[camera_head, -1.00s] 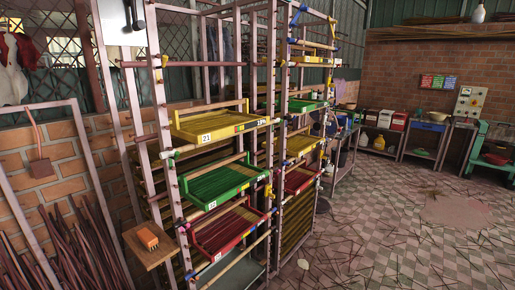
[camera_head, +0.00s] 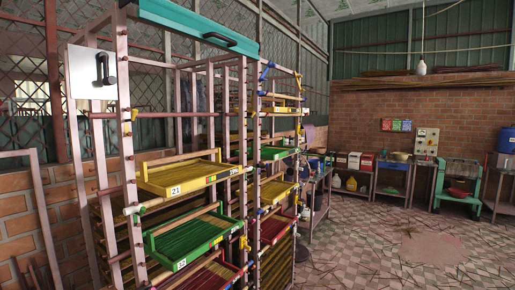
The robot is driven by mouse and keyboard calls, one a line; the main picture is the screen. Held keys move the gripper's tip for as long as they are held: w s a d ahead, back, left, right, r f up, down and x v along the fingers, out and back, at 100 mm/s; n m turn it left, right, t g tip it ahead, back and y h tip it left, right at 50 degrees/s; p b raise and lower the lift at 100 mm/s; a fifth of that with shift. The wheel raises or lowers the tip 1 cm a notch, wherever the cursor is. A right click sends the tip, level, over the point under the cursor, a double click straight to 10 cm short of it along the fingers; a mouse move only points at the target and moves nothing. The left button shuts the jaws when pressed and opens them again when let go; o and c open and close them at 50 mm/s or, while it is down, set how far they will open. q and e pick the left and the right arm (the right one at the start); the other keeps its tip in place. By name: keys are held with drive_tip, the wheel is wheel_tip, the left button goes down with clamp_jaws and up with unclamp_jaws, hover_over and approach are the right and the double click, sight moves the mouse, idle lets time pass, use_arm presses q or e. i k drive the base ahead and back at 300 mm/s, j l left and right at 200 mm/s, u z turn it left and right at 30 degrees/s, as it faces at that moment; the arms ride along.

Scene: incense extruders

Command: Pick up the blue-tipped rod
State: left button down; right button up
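Several rods lie across the tall pinkish metal rack (camera_head: 128,150) at left, some with coloured ends. A small blue end (camera_head: 266,72) shows near the top of the rack's middle posts. It may belong to the blue-tipped rod, but it is too small to be sure. Yellow and green ends show lower down. Neither my left nor my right gripper is in view.
The rack holds a yellow tray (camera_head: 175,190), a green tray (camera_head: 172,266) and a red tray (camera_head: 200,284). A teal panel (camera_head: 165,14) with a dark handle is above. Open tiled floor (camera_head: 370,255) lies right, with a teal frame (camera_head: 458,185) beyond.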

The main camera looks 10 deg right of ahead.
sight(259, 92)
drive_tip(key=i+l+z, duration=0.1)
drive_tip(key=i+l, duration=0.15)
drive_tip(key=i, duration=0.35)
drive_tip(key=i+l+z, duration=0.1)
drive_tip(key=i, duration=0.5)
drive_tip(key=i+l+z, duration=0.15)
drive_tip(key=i, duration=0.45)
